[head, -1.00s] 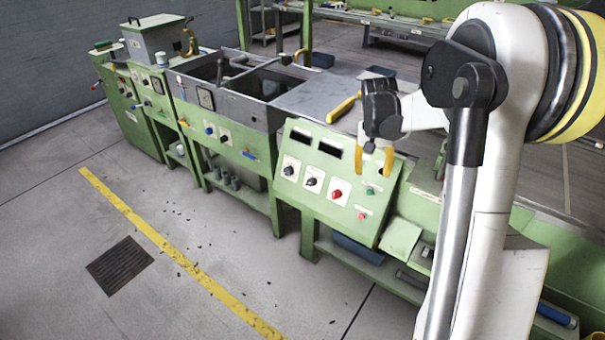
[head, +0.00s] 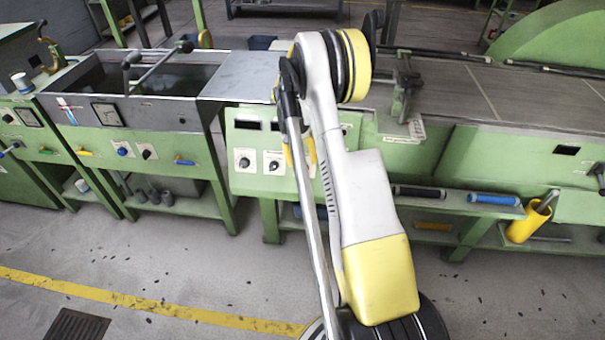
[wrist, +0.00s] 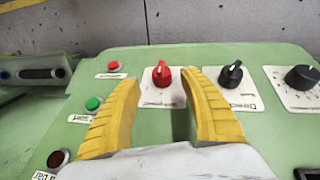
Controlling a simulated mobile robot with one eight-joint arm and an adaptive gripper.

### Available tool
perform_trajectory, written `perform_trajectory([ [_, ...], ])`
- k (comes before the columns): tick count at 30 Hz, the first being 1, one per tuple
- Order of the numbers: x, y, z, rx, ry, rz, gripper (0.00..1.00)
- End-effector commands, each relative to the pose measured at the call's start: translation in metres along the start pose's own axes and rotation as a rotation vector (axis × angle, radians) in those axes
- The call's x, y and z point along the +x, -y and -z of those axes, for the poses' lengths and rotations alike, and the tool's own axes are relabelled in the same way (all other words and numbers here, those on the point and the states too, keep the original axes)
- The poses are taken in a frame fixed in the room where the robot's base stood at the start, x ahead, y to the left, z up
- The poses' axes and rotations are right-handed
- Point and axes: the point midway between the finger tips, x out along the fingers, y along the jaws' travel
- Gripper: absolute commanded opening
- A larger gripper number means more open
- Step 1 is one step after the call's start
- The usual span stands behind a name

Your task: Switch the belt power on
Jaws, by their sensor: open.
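The green control panel (head: 232,139) stands in the middle of the head view, its right part hidden behind my arm. In the wrist view, it carries a red rotary knob (wrist: 161,75), black knobs (wrist: 231,76) (wrist: 301,77), a red button (wrist: 114,66), a green button (wrist: 93,103) and a dark brown round piece (wrist: 57,158). I cannot read which one is the belt power. My gripper (wrist: 160,87) is open and empty, its yellow fingers pointing toward the panel on either side of the red knob in the picture. I cannot tell the remaining gap. The head view mostly hides the gripper.
A sink-like tank (head: 140,100) with levers adjoins the panel on the left. A flat conveyor surface (head: 490,95) runs to the right. The floor in front is clear.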

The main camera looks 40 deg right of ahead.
Motion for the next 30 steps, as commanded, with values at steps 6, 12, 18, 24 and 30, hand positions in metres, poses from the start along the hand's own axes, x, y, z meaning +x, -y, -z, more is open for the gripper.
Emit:
perform_trajectory([
  [6, 0.039, 0.001, 0.0, 0.001, 0.0, 0.0, 0.51],
  [12, 0.051, 0.0, 0.0, 0.0, -0.001, 0.0, 0.51],
  [18, 0.05, 0.0, 0.0, 0.0, -0.001, 0.0, 0.51],
  [24, 0.05, 0.0, 0.0, 0.0, -0.001, 0.0, 0.07],
  [30, 0.05, 0.0, 0.0, 0.001, -0.001, 0.003, 0.0],
])
